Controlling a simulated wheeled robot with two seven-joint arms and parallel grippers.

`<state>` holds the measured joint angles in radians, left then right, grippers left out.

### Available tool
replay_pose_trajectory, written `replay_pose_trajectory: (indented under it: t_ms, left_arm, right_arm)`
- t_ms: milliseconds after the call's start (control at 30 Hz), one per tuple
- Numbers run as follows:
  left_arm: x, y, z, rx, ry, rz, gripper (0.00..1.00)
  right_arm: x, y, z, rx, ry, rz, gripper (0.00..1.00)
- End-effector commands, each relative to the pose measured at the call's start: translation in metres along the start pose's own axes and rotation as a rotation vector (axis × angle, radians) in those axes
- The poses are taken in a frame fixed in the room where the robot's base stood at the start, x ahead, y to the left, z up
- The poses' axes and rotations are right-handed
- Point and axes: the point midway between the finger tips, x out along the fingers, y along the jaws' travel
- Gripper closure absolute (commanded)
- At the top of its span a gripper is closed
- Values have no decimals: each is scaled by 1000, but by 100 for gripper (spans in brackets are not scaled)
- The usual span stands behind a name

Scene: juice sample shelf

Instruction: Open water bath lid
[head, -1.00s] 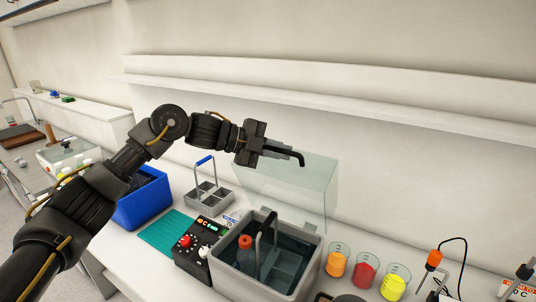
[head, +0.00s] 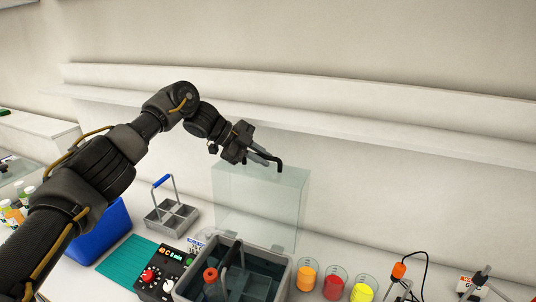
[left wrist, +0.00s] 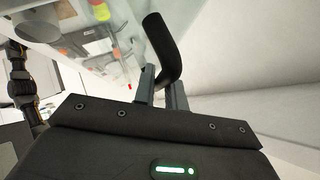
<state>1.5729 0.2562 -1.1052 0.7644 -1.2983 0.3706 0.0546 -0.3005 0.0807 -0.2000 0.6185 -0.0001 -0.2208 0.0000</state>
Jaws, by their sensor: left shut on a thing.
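The water bath (head: 283,287) is a grey box at the bottom centre of the head view. Its clear lid (head: 265,205) stands upright at the back edge, so the bath is open. A black bent handle (head: 278,163) is at the lid's top; it also shows in the left wrist view (left wrist: 163,45). My left gripper (head: 260,158) is shut on this handle, and its two fingers (left wrist: 162,90) sit around it in the wrist view. My right gripper is not in view.
A red-capped bottle (head: 211,276) stands in the bath. A control box (head: 165,272) and a grey rack (head: 172,217) are to the left. Beakers of orange (head: 306,277), red (head: 335,286) and yellow (head: 361,290) liquid stand right. A wall shelf (head: 300,130) runs behind.

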Motion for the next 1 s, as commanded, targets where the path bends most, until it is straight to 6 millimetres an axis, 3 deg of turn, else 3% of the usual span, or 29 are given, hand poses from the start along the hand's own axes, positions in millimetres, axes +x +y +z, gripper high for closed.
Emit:
replay_pose_trajectory:
  t_ms: [433,467,533,1000]
  left_arm:
    - [3,3,6,-14,-9,10,100]
    - [3,3,6,-14,-9,10,86]
    - [3,3,6,-14,-9,10,78]
    - [1,3,6,-11,-7,10,78]
  right_arm:
    - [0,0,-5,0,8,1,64]
    - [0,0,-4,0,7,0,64]
    - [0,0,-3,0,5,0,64]
    - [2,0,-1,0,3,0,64]
